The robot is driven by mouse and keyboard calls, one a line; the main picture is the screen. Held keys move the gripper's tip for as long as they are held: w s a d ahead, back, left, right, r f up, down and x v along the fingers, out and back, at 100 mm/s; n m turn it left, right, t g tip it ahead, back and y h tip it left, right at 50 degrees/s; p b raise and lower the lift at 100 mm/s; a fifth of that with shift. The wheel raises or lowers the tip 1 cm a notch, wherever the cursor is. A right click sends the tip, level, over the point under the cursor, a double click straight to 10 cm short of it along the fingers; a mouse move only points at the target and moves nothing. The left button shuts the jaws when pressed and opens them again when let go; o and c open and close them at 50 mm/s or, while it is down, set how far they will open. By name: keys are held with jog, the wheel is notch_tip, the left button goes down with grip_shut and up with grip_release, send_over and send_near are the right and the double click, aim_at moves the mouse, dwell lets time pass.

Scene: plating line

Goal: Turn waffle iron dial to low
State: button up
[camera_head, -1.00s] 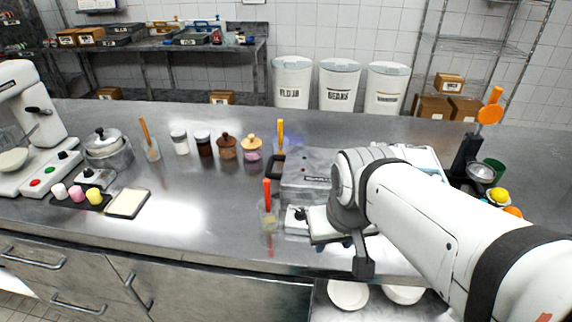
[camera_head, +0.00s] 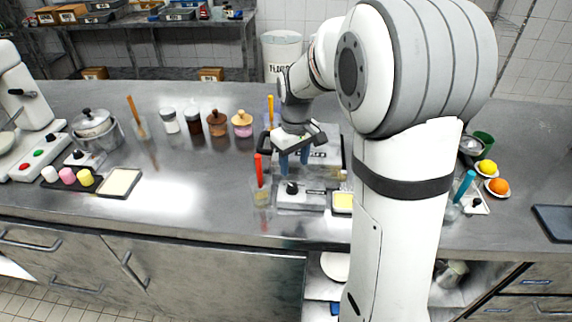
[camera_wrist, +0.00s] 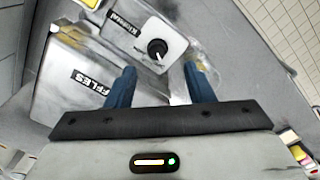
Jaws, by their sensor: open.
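The waffle iron (camera_head: 330,158) stands on the steel counter, a grey box with a small panel in front. Its black dial (camera_head: 292,188) is on that panel, and it also shows in the wrist view (camera_wrist: 157,47) with a small white mark on its lower edge there. The dial's setting labels are too small to read. My gripper (camera_head: 294,160) is over the iron, blue fingers pointing down. In the wrist view my gripper (camera_wrist: 160,74) is open and empty, and the dial shows beyond the gap between its fingertips, apart from them.
A clear container with a red-handled tool (camera_head: 261,190) stands just left of the dial panel. A yellow-filled tray (camera_head: 342,202) is right of it. Several jars (camera_head: 217,122) stand further left and back. My arm hides part of the counter. The left front counter is mostly clear.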

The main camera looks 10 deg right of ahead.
aim_at(293, 186)
jog(key=shift+w+f, duration=0.7)
jog(key=shift+w, duration=0.05)
notch_tip(293, 186, down, 8)
jog(key=shift+r+p, duration=0.15)
jog(key=shift+p, duration=0.3)
jog(key=shift+c, duration=0.2)
jog(key=c, duration=0.9)
